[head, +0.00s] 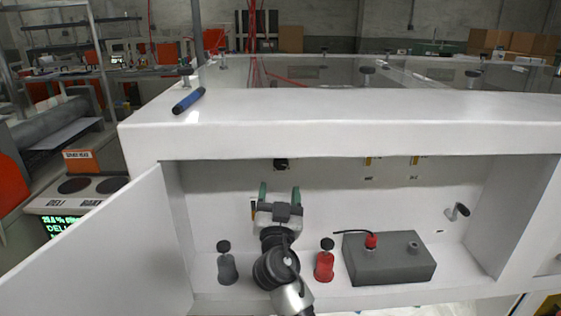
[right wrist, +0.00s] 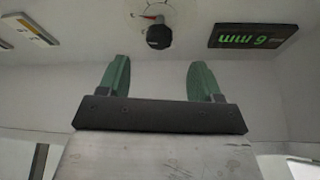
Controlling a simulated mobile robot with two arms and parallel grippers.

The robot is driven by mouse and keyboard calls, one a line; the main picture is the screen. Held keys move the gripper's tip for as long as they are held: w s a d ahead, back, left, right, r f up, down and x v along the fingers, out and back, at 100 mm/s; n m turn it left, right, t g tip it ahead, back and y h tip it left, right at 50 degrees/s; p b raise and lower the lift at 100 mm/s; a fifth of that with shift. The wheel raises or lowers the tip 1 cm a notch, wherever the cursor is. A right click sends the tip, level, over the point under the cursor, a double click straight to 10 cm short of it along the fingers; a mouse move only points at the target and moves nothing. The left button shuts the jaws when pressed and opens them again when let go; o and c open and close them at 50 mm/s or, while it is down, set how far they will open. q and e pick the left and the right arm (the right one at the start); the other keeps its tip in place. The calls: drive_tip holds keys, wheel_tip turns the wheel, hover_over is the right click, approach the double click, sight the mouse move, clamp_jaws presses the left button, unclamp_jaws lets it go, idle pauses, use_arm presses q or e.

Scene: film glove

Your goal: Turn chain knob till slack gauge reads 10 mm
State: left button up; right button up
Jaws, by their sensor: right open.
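The black round knob (head: 281,164) is on the back wall of the open white cabinet, near its top. In the right wrist view the knob (right wrist: 160,37) has a red pointer mark beside it. A dark gauge display (right wrist: 254,35) shows green upside-down text with "mm" and one digit; I cannot tell surely whether it is 6 or 9. My right gripper (head: 280,190) is open and empty inside the cabinet, below the knob in the head view and apart from it. Its green fingers (right wrist: 158,78) point toward the wall. My left gripper is not in view.
A grey bottle (head: 227,266), a red bottle (head: 324,266) and a grey box (head: 388,262) with a red fitting stand on the cabinet floor. A metal handle (head: 457,211) juts from the wall at right. The open door (head: 100,258) is at left. A blue cylinder (head: 188,101) lies on top.

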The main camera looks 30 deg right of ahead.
sight(280, 167)
drive_tip(key=x, duration=0.3)
drive_tip(key=shift+r+p, duration=0.2)
drive_tip(key=shift+p, duration=0.2)
drive_tip(key=p+x, duration=0.1)
drive_tip(key=x, duration=0.4)
drive_tip(key=shift+f, duration=0.2)
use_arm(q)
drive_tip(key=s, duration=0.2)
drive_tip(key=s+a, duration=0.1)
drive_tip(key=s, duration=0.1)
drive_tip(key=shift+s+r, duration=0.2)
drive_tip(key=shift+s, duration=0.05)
use_arm(e)
drive_tip(key=shift+w+d, duration=0.2)
drive_tip(key=shift+w, duration=0.05)
drive_tip(key=shift+c, duration=0.2)
drive_tip(key=c, duration=0.9)
